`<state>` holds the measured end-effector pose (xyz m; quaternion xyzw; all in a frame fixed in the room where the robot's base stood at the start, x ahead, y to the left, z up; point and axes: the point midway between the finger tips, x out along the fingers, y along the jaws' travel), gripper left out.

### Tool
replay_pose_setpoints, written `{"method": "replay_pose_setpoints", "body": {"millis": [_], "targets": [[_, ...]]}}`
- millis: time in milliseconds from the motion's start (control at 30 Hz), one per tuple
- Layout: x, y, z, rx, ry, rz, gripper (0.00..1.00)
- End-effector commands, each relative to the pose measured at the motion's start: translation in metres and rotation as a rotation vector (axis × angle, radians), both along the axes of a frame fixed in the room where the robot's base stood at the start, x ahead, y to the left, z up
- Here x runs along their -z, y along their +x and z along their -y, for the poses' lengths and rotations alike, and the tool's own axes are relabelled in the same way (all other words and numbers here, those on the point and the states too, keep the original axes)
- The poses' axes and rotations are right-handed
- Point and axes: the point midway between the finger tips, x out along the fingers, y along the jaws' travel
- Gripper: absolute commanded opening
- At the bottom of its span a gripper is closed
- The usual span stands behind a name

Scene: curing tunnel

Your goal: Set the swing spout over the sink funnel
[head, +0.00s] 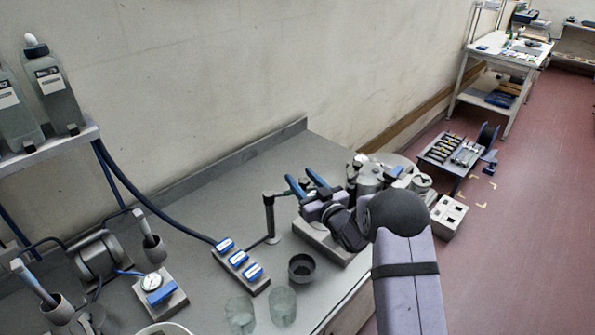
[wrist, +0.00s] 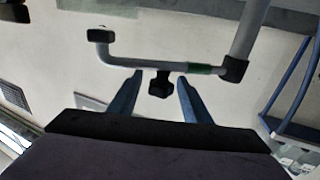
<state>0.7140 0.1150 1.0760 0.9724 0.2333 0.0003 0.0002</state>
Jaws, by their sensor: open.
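The swing spout (head: 269,214) is a grey post with a dark elbow and a thin side tube with a green band. Its tube also crosses the wrist view (wrist: 140,62), with a bent, dark-tipped end at left and a dark knob (wrist: 160,86) at its middle. My gripper (head: 306,182) is open at the spout tube, its two blue fingers apart. In the wrist view the fingertips (wrist: 160,80) lie on either side of the knob, with gaps visible. A dark round cup (head: 302,267), apparently the sink funnel, stands on the bench in front of the post. The spout's outer end is hard to see in the head view.
A block with blue-topped valves (head: 240,264) sits left of the cup. Two clear beakers (head: 283,305) stand in front. A gauge box (head: 160,291) and a pump (head: 98,257) are farther left. Metal equipment (head: 376,175) crowds the area behind my gripper.

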Motion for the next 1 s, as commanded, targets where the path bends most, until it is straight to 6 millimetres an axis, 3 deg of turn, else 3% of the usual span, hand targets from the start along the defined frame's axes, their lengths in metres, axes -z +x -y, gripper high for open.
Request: {"method": "replay_pose_setpoints", "body": {"millis": [300, 667, 867, 1000], "targets": [[0.0, 0.021, -0.011, -0.001, 0.0, -0.001, 0.44], [0.0, 0.024, -0.013, 0.0, 0.001, 0.0, 0.44], [0.0, 0.024, -0.013, 0.0, 0.0, -0.001, 0.01], [0.0, 0.024, -0.013, 0.0, 0.0, -0.001, 0.0]]}}
